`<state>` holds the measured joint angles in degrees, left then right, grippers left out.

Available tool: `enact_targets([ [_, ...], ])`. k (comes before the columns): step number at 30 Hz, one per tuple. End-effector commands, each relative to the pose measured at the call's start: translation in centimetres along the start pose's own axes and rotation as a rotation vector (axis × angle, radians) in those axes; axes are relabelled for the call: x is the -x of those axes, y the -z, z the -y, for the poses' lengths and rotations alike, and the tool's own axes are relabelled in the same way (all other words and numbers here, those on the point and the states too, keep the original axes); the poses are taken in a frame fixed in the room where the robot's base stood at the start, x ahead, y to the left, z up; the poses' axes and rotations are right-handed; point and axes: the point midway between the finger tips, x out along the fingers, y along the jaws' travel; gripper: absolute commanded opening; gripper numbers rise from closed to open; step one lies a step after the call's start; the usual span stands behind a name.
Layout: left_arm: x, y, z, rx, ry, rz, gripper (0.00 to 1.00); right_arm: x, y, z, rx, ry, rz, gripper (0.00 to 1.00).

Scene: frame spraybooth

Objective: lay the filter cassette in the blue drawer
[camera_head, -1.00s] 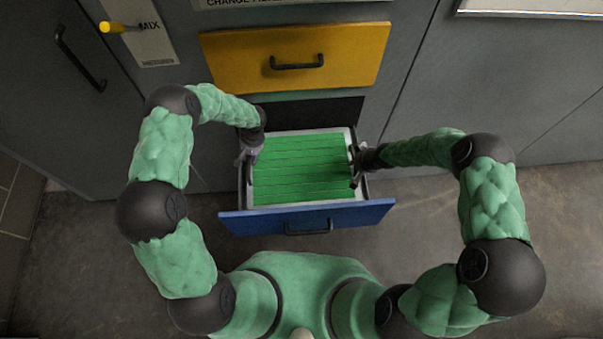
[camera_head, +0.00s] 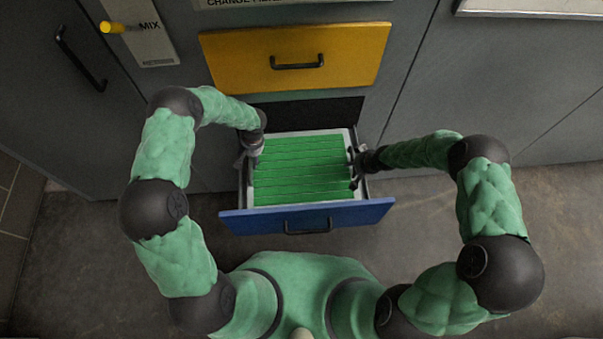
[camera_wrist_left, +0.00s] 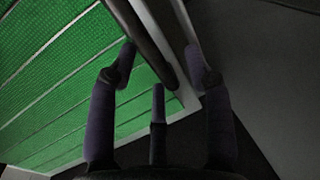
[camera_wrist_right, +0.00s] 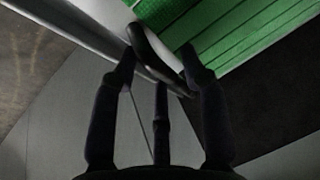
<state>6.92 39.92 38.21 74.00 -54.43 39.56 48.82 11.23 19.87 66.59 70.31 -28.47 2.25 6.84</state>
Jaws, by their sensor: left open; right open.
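The filter cassette (camera_head: 300,168), with green pleats and a pale frame, lies flat inside the open blue drawer (camera_head: 345,215). My left gripper (camera_head: 244,162) is open at the cassette's left side. In the left wrist view its fingers (camera_wrist_left: 160,58) stand either side of a dark bar handle (camera_wrist_left: 147,42) along the cassette's rim. My right gripper (camera_head: 354,168) is open at the right side. In the right wrist view its fingers (camera_wrist_right: 160,62) straddle another dark handle (camera_wrist_right: 148,48). Whether any finger touches a handle, I cannot tell.
A yellow drawer (camera_head: 345,55) juts out above and behind the blue one. Grey cabinet doors (camera_head: 470,90) flank them. A yellow knob (camera_head: 106,27) sits at the upper left. Floor (camera_head: 80,260) is clear on both sides.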

Motion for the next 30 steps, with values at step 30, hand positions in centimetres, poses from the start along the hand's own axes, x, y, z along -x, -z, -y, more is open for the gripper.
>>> enact_targets([
  [30,12.0,0.0,0.0,0.000,0.001,0.000,0.51,0.8,0.0,0.1,0.001,0.001,0.000,0.44],
])
